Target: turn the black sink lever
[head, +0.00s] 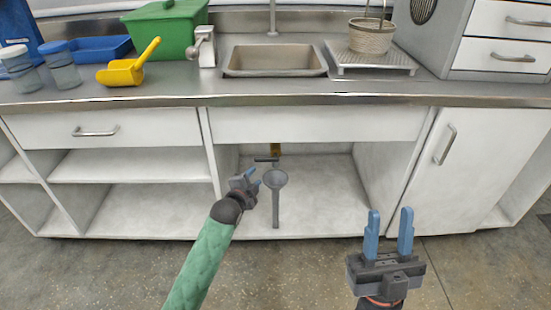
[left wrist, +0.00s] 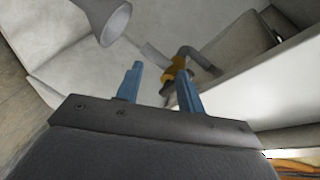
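The black sink lever (head: 266,160) is a short dark bar in the open bay under the sink, just below a yellow valve body (head: 275,150). My left gripper (head: 252,176) is in front of this bay, below and left of the lever and apart from it. In the left wrist view the left gripper (left wrist: 158,68) has its blue fingers spread with nothing between them. The yellow valve body (left wrist: 173,73) shows beyond the fingers, partly hidden by one; the lever is hard to make out there. My right gripper (head: 390,222) is open and empty in front of the cabinet.
A grey funnel-topped pipe (head: 275,190) stands in the bay, close right of my left gripper; its flared top (left wrist: 112,20) also shows in the left wrist view. The counter edge (head: 330,100) overhangs the bay. A closed cabinet door (head: 470,165) is on the right.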

